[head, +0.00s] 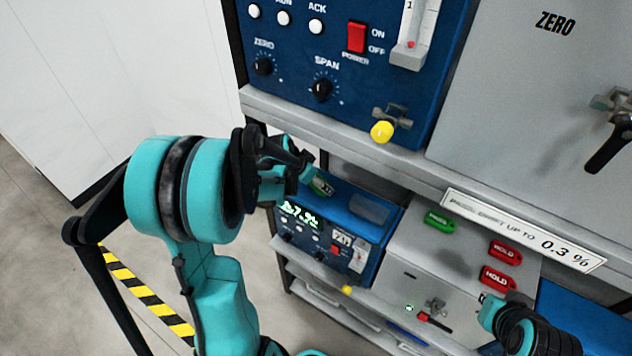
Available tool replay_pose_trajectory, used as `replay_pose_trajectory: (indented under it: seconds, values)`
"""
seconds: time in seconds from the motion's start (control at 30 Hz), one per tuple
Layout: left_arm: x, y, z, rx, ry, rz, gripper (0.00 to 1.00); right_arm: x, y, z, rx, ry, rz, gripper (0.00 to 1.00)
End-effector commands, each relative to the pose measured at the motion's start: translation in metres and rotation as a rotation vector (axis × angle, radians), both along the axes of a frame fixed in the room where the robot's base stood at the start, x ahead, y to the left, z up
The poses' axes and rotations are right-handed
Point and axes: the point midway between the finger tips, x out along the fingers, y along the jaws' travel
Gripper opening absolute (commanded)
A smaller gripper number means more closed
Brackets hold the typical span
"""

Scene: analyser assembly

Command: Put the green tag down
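My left gripper (307,177) reaches in from the left, in front of the lower shelf. A second green tag (438,220) lies on the top of the grey box to the right. Two red HOLD tags (505,252) (497,279) lie near it. My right arm shows at the lower right; its gripper (490,312) is only partly seen, and its finger state is unclear.
A large blue panel (345,85) with knobs and a red power switch stands on the upper shelf (340,130), beside a grey ZERO cabinet (540,110). The shelf edge overhangs the lower level. The grey box top (450,245) has bare space left of the red tags.

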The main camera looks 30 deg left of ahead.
Motion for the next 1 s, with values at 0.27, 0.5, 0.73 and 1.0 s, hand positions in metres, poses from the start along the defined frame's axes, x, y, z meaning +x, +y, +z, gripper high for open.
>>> replay_pose_trajectory:
  seconds: [0.27,0.5,0.73,1.0]
  values:
    - [-0.001,0.000,-0.006,0.000,0.000,0.000,0.49,0.000,0.000,0.001,0.000,0.000,0.000,0.00]
    - [-0.001,0.000,-0.010,0.000,0.000,0.000,0.97,0.000,0.000,-0.003,0.000,0.000,0.000,0.00]
    - [-0.001,0.000,-0.009,0.000,0.000,0.000,0.97,0.000,0.000,-0.003,0.000,0.000,0.000,0.00]
    - [-0.006,0.002,0.004,0.000,0.000,0.002,0.97,0.000,0.000,0.003,0.000,0.000,0.000,0.00]
